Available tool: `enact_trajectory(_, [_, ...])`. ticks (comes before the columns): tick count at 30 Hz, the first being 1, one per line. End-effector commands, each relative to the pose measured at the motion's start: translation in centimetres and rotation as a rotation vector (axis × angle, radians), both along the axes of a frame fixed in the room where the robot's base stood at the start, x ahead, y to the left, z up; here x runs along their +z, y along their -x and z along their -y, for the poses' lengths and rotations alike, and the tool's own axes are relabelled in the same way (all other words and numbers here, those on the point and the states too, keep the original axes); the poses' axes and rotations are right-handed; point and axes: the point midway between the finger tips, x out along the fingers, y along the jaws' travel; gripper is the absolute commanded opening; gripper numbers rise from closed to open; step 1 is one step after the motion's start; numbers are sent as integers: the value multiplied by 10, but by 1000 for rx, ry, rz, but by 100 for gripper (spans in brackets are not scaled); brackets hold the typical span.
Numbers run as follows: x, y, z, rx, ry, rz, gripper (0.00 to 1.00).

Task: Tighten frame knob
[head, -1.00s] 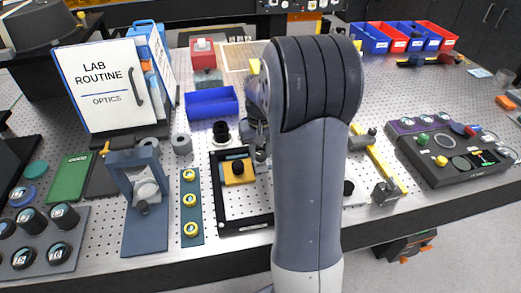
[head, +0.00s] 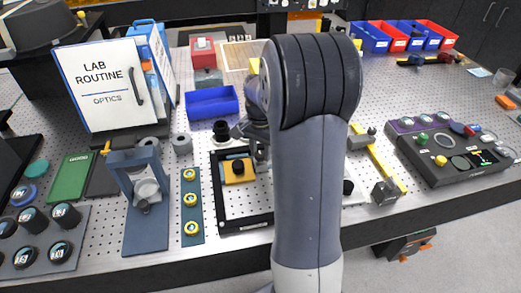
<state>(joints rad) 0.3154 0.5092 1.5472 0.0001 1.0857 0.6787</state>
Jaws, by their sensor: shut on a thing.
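A black rectangular frame (head: 216,196) lies on the perforated bench, left of my arm. A yellow block with a black round knob (head: 237,168) sits inside its upper part. My gripper (head: 259,156) is at the frame's upper right edge, pointing down, and is shut. The frame knob it holds there is small and mostly hidden by the jaws and wrist. My large grey arm covers the right part of the frame.
A blue-grey stand (head: 146,205) and a strip with yellow-ringed knobs (head: 191,208) stand to the left. A blue bin (head: 211,102) and a black round piece (head: 221,131) are behind. A control box (head: 445,150) is at right.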

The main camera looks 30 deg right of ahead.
Motion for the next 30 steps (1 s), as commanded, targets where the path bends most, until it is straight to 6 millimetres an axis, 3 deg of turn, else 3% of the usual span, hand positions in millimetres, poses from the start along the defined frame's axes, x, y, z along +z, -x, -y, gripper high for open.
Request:
enact_trajectory(18, [1, -1, 0, -41, 1, 3, 8])
enact_trajectory(19, [1, -1, 1, -40, 1, 3, 33])
enact_trajectory(26, [0, 0, 0, -40, 1, 2, 52])
enact_trajectory(30, [0, 0, 0, -40, 0, 1, 52])
